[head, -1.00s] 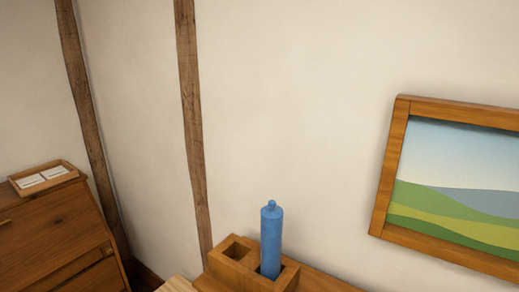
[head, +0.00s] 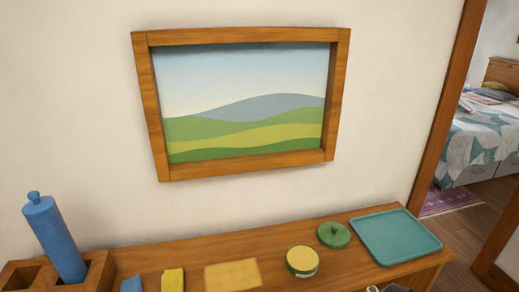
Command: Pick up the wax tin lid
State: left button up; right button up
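The two are apart. Neither of my grippers can be made out in the head view.
A teal tray (head: 394,237) lies right of the lid. A yellow cloth (head: 232,274), a yellow item (head: 173,280) and a blue bottle (head: 55,238) in a wooden holder (head: 100,272) are left. A grey object (head: 390,289) is cut off below. A doorway opens right.

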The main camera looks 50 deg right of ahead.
aim_at(333, 235)
jog(key=z, duration=2.1)
